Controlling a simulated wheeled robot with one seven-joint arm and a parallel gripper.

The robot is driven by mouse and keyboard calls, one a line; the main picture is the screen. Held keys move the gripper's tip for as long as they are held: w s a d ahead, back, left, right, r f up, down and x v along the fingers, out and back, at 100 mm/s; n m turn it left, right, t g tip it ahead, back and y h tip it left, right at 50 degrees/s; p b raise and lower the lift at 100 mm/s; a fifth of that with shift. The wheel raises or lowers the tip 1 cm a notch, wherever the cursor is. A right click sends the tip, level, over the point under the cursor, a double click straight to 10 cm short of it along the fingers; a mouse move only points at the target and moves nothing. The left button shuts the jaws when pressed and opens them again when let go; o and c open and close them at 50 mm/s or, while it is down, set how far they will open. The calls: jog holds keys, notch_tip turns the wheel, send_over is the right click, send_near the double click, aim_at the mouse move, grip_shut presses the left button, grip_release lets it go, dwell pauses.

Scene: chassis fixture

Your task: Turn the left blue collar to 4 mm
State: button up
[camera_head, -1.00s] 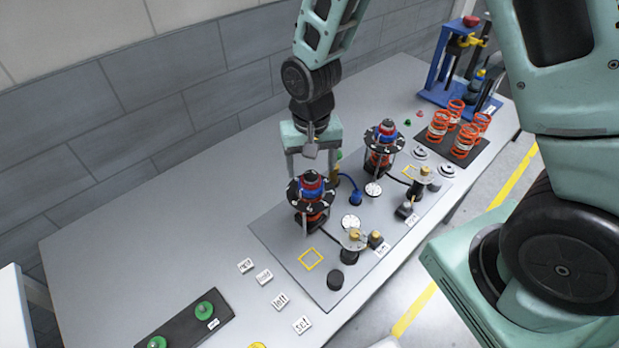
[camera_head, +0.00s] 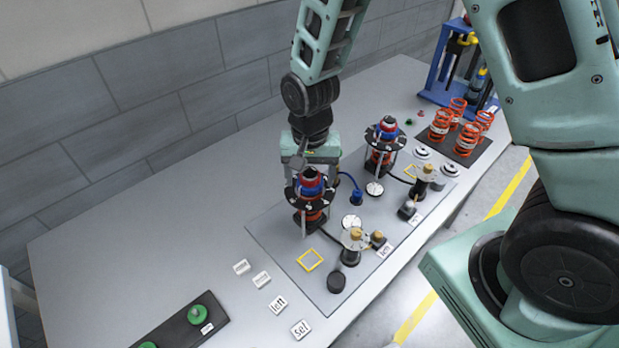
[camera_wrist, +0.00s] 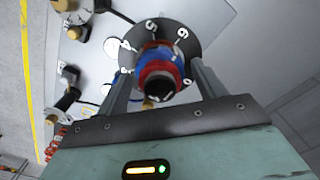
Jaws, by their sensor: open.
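The left blue collar (camera_head: 311,187) sits on the left upright unit, with a red part and a dark top above it. In the wrist view the collar (camera_wrist: 147,57) is a blue ring partly hidden under the red ring (camera_wrist: 158,72). A black dial plate (camera_wrist: 185,20) with white numerals, including 5, 6 and 0, surrounds it. My gripper (camera_head: 309,180) points down over this unit. In the wrist view its two fingers (camera_wrist: 162,88) are apart, one on each side of the red and blue stack, with gaps showing. The collar's exact reading cannot be told.
A similar right unit (camera_head: 384,138) stands behind to the right on the same grey plate (camera_head: 290,272). Knobs, gauges and hoses crowd the plate. Orange springs (camera_head: 439,122) and a blue press stand at the far right. Label blocks (camera_head: 279,305) and a green-button panel (camera_head: 190,327) lie in front.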

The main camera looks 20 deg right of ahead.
jog(key=m, duration=0.2)
jog(key=m+p, duration=0.2)
jog(key=m, duration=0.1)
jog(key=shift+r+m, duration=0.25)
jog(key=shift+m, duration=0.05)
jog(key=m+p, duration=0.2)
jog(key=m, duration=0.3)
jog(key=m+p, duration=0.2)
jog(key=m, duration=0.1)
jog(key=shift+f+m+p, duration=0.15)
jog(key=shift+m+p, duration=0.4)
jog(key=shift+m, duration=0.65)
jog(key=m+p, duration=0.2)
jog(key=shift+r+m, duration=0.2)
jog(key=shift+m, duration=0.1)
jog(key=shift+f+m+p, duration=0.2)
jog(key=shift+m+p, duration=0.15)
jog(key=shift+m, duration=0.55)
jog(key=shift+f, duration=0.1)
jog(key=c, duration=0.9)
jog(key=n, duration=0.4)
jog(key=shift+b, duration=0.4)
jog(key=n, duration=0.4)
jog(key=shift+n, duration=0.3)
jog(key=n+b, duration=0.1)
jog(key=n, duration=0.7)
jog(key=shift+n, duration=0.4)
jog(key=o, duration=0.9)
